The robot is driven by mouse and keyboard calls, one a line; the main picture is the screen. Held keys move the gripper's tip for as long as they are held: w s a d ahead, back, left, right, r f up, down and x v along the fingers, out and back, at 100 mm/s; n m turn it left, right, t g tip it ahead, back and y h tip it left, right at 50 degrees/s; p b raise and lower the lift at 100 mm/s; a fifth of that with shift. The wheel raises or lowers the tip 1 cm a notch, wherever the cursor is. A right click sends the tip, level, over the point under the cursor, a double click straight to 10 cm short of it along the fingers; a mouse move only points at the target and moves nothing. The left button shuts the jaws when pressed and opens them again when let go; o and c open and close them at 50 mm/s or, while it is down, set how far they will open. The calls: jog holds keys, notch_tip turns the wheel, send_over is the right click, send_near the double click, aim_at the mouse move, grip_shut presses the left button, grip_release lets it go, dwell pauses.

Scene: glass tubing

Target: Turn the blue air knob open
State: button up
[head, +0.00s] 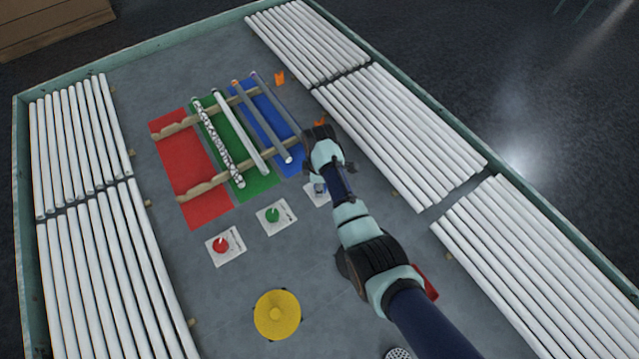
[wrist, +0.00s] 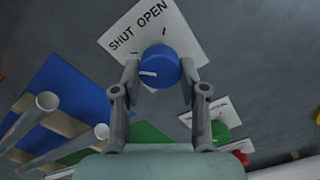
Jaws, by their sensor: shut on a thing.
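The blue air knob (wrist: 160,64) sits on a white card (wrist: 128,26) printed "SHUT OPEN", which shows upright enough to read in the wrist view. A white line on the knob's face lies toward its left side, nearer the SHUT end than the OPEN end. My gripper (wrist: 159,72) is shut on the knob, one finger on each side. In the head view, my gripper (head: 318,178) is over the blue knob (head: 319,188), hiding most of it and part of its card (head: 314,199).
A green knob (head: 271,214) and a red knob (head: 221,245) sit on their own cards to the left. Glass tubes (head: 241,129) lie on wooden rails over coloured mats behind. A yellow disc (head: 277,314) is in front. White tubes (head: 395,135) line both sides.

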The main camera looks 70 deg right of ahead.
jog(key=shift+r+m, duration=0.1)
jog(key=shift+m, duration=0.2)
jog(key=m+p, duration=0.2)
jog(key=m, duration=0.1)
jog(key=shift+r, duration=0.1)
jog(key=m+p, duration=0.2)
jog(key=m, duration=0.3)
jog(key=shift+d, duration=0.1)
jog(key=m+p, duration=0.1)
jog(key=m, duration=0.8)
jog(key=shift+d+p, duration=0.1)
jog(key=shift+p, duration=0.2)
jog(key=shift+s+f+m, duration=0.1)
jog(key=shift+f+m, duration=0.1)
jog(key=shift+m, duration=0.1)
jog(key=o, duration=1.1)
jog(key=shift+o, duration=0.2)
jog(key=shift+r, duration=0.15)
